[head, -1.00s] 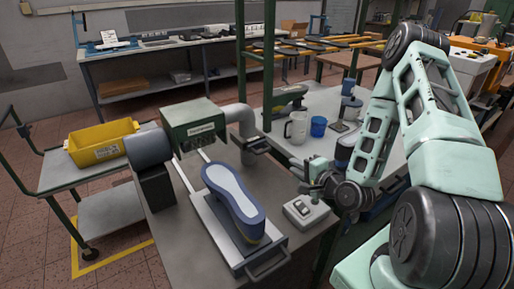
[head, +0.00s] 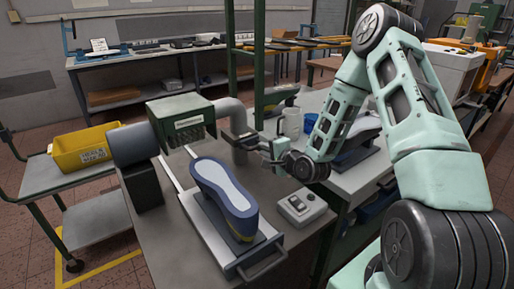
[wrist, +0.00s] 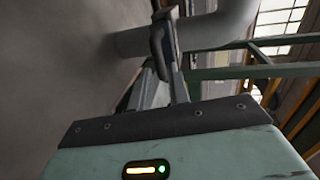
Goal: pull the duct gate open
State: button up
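The duct gate is on the grey bent duct pipe (head: 232,114) beside the green machine hood. Its dark handle (head: 247,136) sticks out to the right, low on the pipe. My gripper (head: 262,146) is at the handle's outer end, coming from the right. In the wrist view the dark handle (wrist: 160,38) lies at the tips of my two fingers (wrist: 165,78), in front of the pipe (wrist: 205,32). The fingertips overlap the handle there, and I cannot tell if they are closed on it.
A blue shoe last (head: 224,187) lies on a sliding tray (head: 215,228) left of my arm. A grey switch box (head: 300,207) sits below the gripper. A white mug (head: 291,123) stands behind it. A yellow bin (head: 85,148) is at far left.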

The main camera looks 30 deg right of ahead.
aim_at(257, 147)
jog(key=x, duration=0.4)
jog(key=shift+w+f+p, duration=0.1)
jog(key=shift+w+p, duration=0.2)
jog(key=shift+w, duration=0.1)
grip_shut()
